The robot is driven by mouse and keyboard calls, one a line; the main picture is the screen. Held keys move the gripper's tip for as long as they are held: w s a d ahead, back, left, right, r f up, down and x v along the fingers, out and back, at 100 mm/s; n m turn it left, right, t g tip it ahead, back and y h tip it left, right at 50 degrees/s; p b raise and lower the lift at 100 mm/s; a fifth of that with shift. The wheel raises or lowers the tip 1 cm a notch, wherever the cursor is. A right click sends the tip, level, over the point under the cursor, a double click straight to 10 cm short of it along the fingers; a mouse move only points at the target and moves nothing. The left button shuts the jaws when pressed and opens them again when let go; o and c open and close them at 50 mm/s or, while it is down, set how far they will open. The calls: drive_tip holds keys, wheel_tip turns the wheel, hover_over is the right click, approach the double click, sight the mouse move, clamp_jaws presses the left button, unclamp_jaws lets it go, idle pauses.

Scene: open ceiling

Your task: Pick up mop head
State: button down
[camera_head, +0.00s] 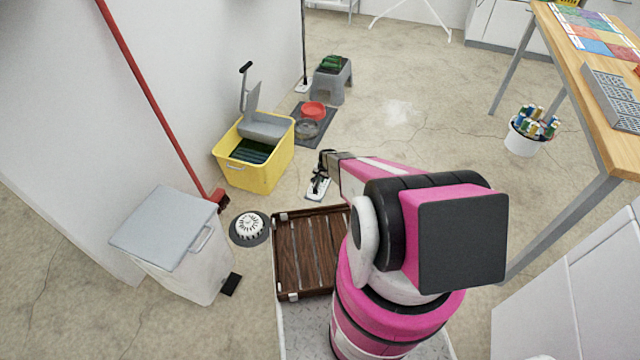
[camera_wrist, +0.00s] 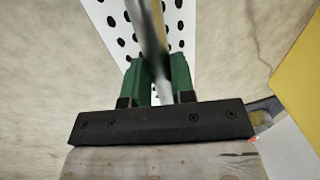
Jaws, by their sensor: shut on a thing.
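The mop head (camera_head: 318,191) shows as a small white piece with dark marks near the floor, in front of the yellow bucket. In the wrist view the mop head (camera_wrist: 112,22) is a white plate with black dots, and a grey metal rod (camera_wrist: 150,45) runs up between my green fingers. My gripper (camera_head: 321,176) points down at it, and the fingers (camera_wrist: 157,80) are closed around the rod. The lower end of the rod is hidden by the fingers and the black bracket. I cannot tell if the mop head touches the floor.
A yellow mop bucket (camera_head: 255,175) stands just behind left. A brown slatted tray (camera_head: 311,297) is close to my base. A white bin (camera_head: 175,250), a red-handled broom (camera_head: 150,90) and a round white-and-black device (camera_head: 250,226) are left. The floor to the right is mostly open.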

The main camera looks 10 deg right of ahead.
sight(320, 179)
drive_tip(key=shift+r, duration=0.15)
drive_tip(key=shift+r, duration=0.6)
drive_tip(key=v, duration=0.2)
drive_tip(key=shift+a+r, duration=0.2)
drive_tip(key=shift+r, duration=0.2)
drive_tip(key=s+a+r, duration=0.5)
drive_tip(key=a+r, duration=0.1)
drive_tip(key=a, duration=0.4)
drive_tip(key=shift+s+r, duration=0.35)
